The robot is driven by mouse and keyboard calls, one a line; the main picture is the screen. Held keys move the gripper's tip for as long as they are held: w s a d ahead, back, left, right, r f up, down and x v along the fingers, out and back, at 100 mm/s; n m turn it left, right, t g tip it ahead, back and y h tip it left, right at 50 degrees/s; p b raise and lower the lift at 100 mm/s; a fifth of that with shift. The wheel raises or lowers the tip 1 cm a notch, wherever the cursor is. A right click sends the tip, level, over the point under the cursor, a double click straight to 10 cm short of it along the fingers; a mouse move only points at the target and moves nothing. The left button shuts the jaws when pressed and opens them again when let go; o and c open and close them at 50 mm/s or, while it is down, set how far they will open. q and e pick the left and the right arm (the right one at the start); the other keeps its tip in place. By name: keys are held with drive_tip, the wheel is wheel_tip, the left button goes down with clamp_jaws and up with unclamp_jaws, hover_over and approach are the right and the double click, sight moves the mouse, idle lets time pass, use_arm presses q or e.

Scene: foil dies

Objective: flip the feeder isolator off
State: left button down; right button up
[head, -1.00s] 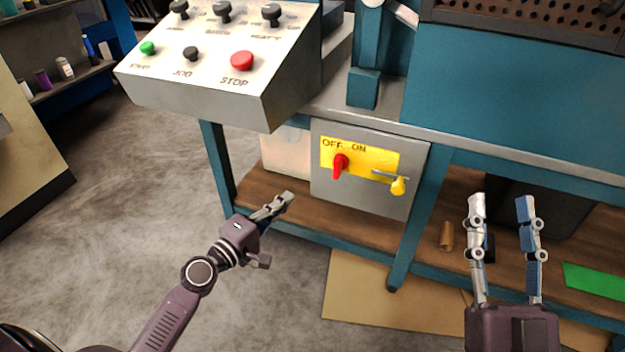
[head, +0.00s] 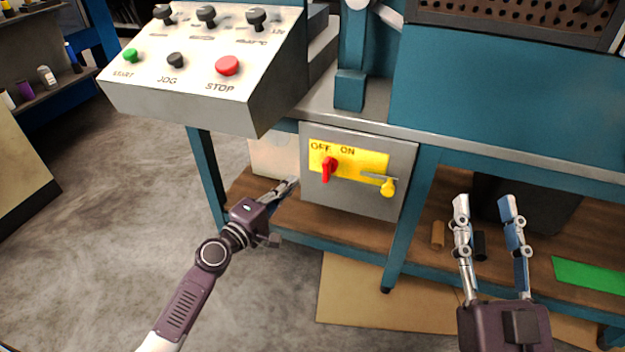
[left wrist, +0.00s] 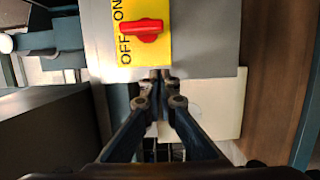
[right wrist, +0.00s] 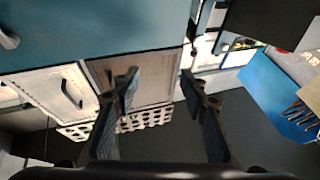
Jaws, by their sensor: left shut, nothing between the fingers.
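The feeder isolator is a grey box (head: 350,206) under the bench, with a yellow OFF/ON plate (head: 352,153). Its red handle (head: 327,170) stands roughly upright below the lettering; which mark it is set to I cannot tell. The handle also shows in the left wrist view (left wrist: 141,30), ahead of the fingers. My left gripper (head: 293,182) is shut and empty, just left of the box and below handle height, apart from the handle. My right gripper (head: 483,200) is open and empty, right of the box.
A sloped control panel (head: 180,100) with knobs and buttons overhangs above left. Blue bench legs (head: 408,225) flank the box. The wooden lower shelf (head: 290,215) runs beneath it. A small brown cylinder (head: 438,234) and green sheet (head: 590,276) lie right. Floor at left is clear.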

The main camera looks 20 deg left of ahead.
sight(327, 170)
use_arm(q)
drive_tip(key=shift+w+d+p, duration=0.15)
drive_tip(key=shift+w+d, duration=0.4)
drive_tip(key=shift+d, duration=0.3)
drive_tip(key=shift+w+d+p, duration=0.2)
drive_tip(key=shift+w+d, duration=0.3)
drive_tip(key=shift+d, duration=0.3)
drive_tip(key=shift+w+d+p, duration=0.15)
drive_tip(key=shift+w+d, duration=0.4)
drive_tip(key=shift+d, duration=0.3)
use_arm(e)
drive_tip(key=shift+w+d+f+g+h, duration=0.1)
drive_tip(key=shift+w+f+g+h, duration=0.25)
drive_tip(key=shift+f, duration=0.5)
drive_tip(key=shift+w+a+f+g+h, duration=0.1)
drive_tip(key=shift+w+f+g, duration=0.1)
drive_tip(key=shift+f+g, duration=0.5)
drive_tip(key=shift+w+d+f+g+h, duration=0.15)
drive_tip(key=shift+w+f+g, duration=0.1)
drive_tip(key=shift+f, duration=0.75)
use_arm(q)
drive_tip(key=shift+f, duration=0.1)
use_arm(e)
drive_tip(key=shift+r, duration=0.1)
